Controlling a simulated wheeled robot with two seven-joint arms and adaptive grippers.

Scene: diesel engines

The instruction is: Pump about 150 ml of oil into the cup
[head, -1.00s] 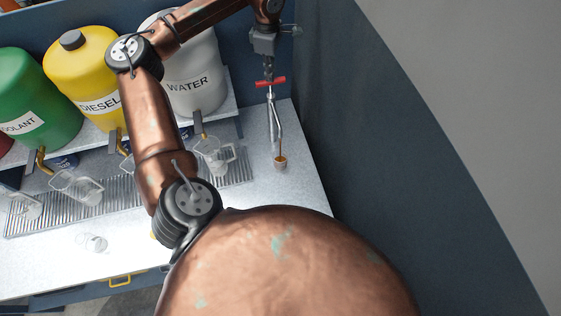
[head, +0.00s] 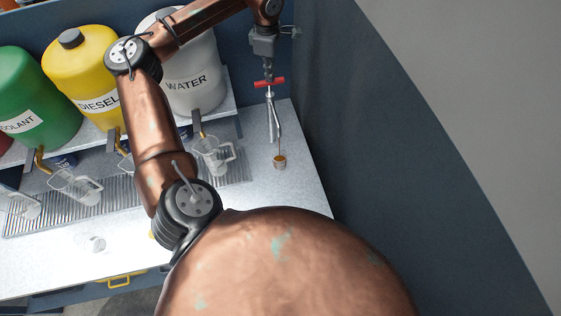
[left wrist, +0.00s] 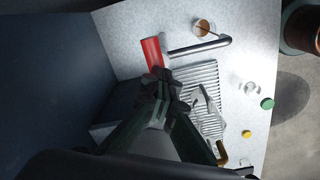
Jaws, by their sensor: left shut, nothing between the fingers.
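The oil pump has a red crossbar handle (head: 269,82) and a slim metal spout (head: 273,120) pointing down towards the cup. A small cup (head: 280,163) with amber-brown oil in it stands on the worktop under the spout. My left gripper (head: 268,70) is shut just above the red handle. In the left wrist view its fingertips (left wrist: 160,80) are together close to the red handle (left wrist: 152,52); I cannot tell whether they touch it. The cup (left wrist: 203,28) shows there beyond the spout (left wrist: 200,45), with brown oil inside. My right gripper is out of view.
Coolant (head: 30,95), diesel (head: 85,75) and water (head: 190,75) containers with taps stand left on a shelf. Clear jugs (head: 212,155) stand on a ribbed drip tray. A small clear cup (head: 95,243) is nearer. A dark wall (head: 370,170) closes off the right.

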